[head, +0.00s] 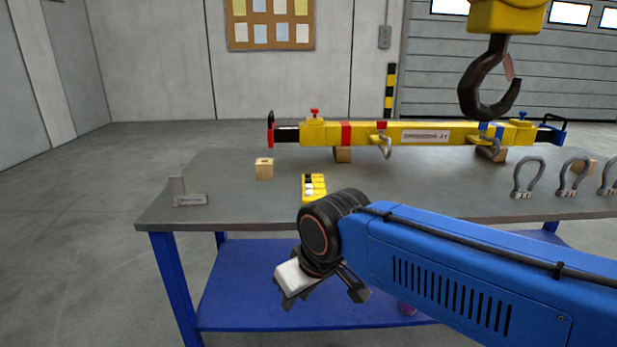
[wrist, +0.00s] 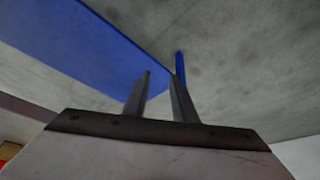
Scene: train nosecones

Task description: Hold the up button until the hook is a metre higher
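The dark hook (head: 484,88) hangs from a yellow block (head: 508,17) at the upper right of the head view, in the air above the yellow lifting beam. A small yellow control box (head: 306,193) with black and white buttons lies on the grey tabletop, just beyond my arm's wrist joint. Which button is up cannot be read. My gripper (head: 325,292) hangs low in front of the table's near edge, apart from the control box. In the wrist view, its two fingers (wrist: 160,84) stand apart with nothing between them. Neither hook nor control box shows there.
The yellow lifting beam (head: 365,133) lies along the back of the table (head: 240,205) on wooden blocks. A small wooden block (head: 264,169) and a grey metal bracket (head: 190,198) stand at left. Several shackles (head: 528,178) stand at right. A blue shelf (head: 235,300) is below.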

